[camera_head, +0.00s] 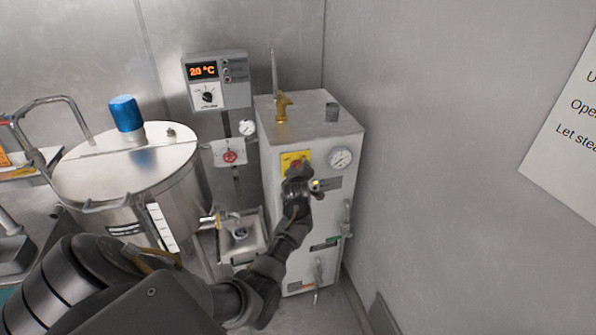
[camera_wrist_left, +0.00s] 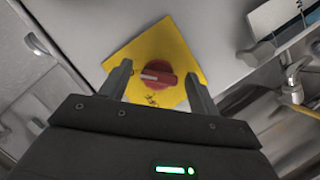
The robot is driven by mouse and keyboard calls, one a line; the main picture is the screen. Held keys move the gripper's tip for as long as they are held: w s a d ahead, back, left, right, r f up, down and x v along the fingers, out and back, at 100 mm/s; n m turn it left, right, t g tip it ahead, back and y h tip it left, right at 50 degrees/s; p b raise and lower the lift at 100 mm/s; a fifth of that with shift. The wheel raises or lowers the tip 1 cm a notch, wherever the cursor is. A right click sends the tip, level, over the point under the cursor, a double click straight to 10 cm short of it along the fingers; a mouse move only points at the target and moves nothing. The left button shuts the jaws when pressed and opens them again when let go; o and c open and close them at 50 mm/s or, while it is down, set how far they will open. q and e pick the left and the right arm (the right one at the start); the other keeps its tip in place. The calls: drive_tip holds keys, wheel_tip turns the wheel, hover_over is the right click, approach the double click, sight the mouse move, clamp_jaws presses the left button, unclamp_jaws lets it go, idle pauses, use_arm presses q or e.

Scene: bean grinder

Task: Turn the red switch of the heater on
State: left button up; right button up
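The heater is a grey-white metal box (camera_head: 300,225) standing at the right against the wall. Its red rotary switch (camera_wrist_left: 158,77) sits on a yellow plate (camera_wrist_left: 165,45) on the front face, and the plate also shows in the head view (camera_head: 288,158). In the wrist view a pale mark on the switch lies roughly across the picture. My left gripper (camera_wrist_left: 160,85) is open in front of the switch, one finger on each side of it. I cannot tell whether the fingers touch it. In the head view the gripper partly covers the switch. My right gripper is not in view.
A round gauge (camera_head: 341,159) sits right of the switch, with levers below it. A steel tank (camera_head: 130,170) with a blue cap stands left. A control box (camera_head: 216,82) reading about 20 °C hangs on the back wall. A wall closes off the right.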

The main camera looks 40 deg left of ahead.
use_arm(q)
drive_tip(key=shift+s, duration=0.1)
drive_tip(key=b+v, duration=0.2)
drive_tip(key=v, duration=0.8)
drive_tip(key=shift+s+d+r, duration=0.2)
idle(0.4)
